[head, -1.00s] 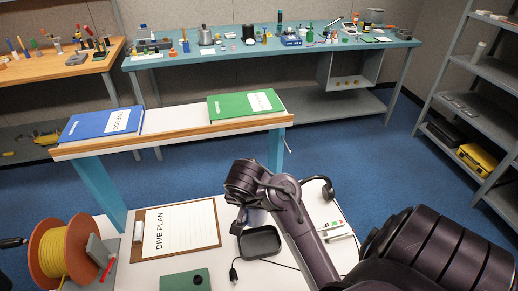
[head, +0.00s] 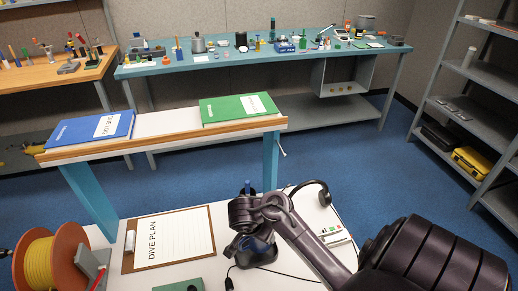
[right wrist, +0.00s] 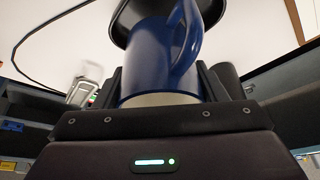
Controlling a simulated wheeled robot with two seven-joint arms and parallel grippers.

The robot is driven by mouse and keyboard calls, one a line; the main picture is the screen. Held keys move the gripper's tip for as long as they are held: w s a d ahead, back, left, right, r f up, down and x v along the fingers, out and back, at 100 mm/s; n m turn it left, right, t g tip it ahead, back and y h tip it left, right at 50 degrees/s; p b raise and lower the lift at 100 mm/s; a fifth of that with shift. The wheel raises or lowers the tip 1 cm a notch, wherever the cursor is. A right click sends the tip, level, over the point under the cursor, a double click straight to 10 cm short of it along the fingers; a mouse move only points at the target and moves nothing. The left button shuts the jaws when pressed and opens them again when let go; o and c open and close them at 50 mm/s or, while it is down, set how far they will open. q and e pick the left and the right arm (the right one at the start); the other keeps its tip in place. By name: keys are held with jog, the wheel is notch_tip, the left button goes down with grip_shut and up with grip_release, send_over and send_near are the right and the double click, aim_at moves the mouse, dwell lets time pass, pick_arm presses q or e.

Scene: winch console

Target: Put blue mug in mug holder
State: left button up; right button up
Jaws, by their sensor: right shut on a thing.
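The blue mug (right wrist: 147,60) is between the fingers of my right gripper (right wrist: 160,88), with its handle upward in the right wrist view and its pale base near the palm. A black rounded dish (right wrist: 130,16), which looks like the mug holder, shows just behind the mug. In the head view my right gripper (head: 250,238) is low over the dish (head: 258,263), and the wrist hides part of it. I cannot tell whether mug and dish touch. My left gripper is not in view.
A clipboard reading DIVE PLAN (head: 170,238) lies left of the dish. An orange spool (head: 42,263) stands at the front left. A black headset (head: 318,190) and a cable lie nearby. A raised shelf with blue (head: 90,128) and green (head: 238,108) binders stands behind.

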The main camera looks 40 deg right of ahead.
notch_tip(320, 180, down, 3)
jog(key=shift+f+b, duration=0.15)
jog(key=shift+b, duration=0.55)
jog(key=shift+f, duration=0.3)
jog(key=o, duration=1.2)
jog(key=shift+f, duration=0.15)
jog(key=shift+r, duration=0.35)
jog(key=p+v, duration=0.1)
jog(key=v, duration=1)
jog(key=shift+a+r, duration=0.25)
jog(key=shift+r, duration=0.05)
